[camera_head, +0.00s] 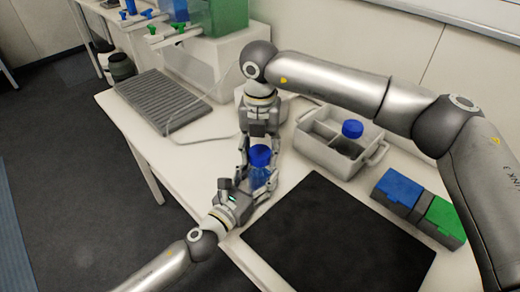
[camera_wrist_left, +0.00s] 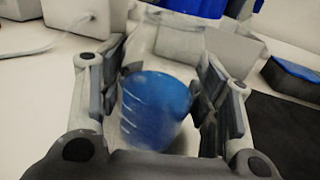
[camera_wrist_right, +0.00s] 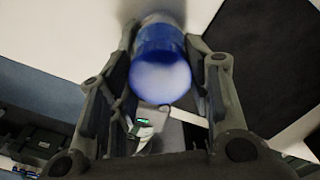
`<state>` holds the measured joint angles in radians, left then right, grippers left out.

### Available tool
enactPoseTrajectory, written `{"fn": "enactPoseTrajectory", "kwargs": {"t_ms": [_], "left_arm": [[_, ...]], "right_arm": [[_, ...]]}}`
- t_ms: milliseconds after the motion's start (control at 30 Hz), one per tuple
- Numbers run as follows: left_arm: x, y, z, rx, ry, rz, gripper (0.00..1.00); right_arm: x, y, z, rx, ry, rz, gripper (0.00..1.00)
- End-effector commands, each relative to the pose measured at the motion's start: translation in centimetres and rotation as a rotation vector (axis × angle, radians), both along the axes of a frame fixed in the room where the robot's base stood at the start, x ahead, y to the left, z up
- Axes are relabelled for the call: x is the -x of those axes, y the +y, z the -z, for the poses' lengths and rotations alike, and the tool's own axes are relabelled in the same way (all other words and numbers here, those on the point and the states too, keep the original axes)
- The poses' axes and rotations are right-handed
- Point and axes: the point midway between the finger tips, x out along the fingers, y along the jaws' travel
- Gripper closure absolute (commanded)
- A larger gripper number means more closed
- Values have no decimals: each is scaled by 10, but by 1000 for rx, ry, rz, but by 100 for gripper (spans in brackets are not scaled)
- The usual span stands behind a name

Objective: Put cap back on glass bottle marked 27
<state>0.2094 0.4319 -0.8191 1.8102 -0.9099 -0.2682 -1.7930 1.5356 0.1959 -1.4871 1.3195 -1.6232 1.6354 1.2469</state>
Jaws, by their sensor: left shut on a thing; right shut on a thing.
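The glass bottle (camera_head: 260,179) holds blue liquid and stands upright at the table's front edge. My left gripper (camera_head: 243,192) is shut around its body. The left wrist view shows the bottle (camera_wrist_left: 155,105) between the fingers, with white marks on its side; I cannot read a number. A blue cap (camera_head: 260,155) is directly above the bottle, at its mouth. My right gripper (camera_head: 258,152) comes down from above and is shut on this cap. The cap (camera_wrist_right: 161,70) also shows between the fingers in the right wrist view. I cannot tell whether cap and bottle touch.
A light grey divided crate (camera_head: 369,166) behind right holds a blue-capped thing (camera_head: 352,129). A black mat (camera_head: 335,240) lies at front right, with a blue-lidded box (camera_head: 398,188) and green-lidded box (camera_head: 444,217) beyond. A grey ridged rack (camera_head: 165,100) is at back left.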

Motion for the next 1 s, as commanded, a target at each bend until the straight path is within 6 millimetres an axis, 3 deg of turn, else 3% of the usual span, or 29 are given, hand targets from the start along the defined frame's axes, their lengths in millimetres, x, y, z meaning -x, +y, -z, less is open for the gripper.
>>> {"fn": "enactPoseTrajectory", "kwargs": {"t_ms": [67,100,267,667,767,1000], "left_arm": [[0,0,0,-2,-1,1,100],[0,0,0,-2,-1,1,100],[0,0,0,-1,-1,1,100],[0,0,0,-1,-1,1,100],[0,0,0,-1,-1,1,100],[0,0,0,-1,-1,1,100]], "right_arm": [[0,0,0,-1,-1,-2,83],[0,0,0,-1,-1,-2,50],[0,0,0,-1,-1,-3,30],[-1,0,-5,-1,-2,-4,29],[-1,0,-17,-1,-4,-4,29],[-1,0,-68,-1,-4,-3,29]]}}
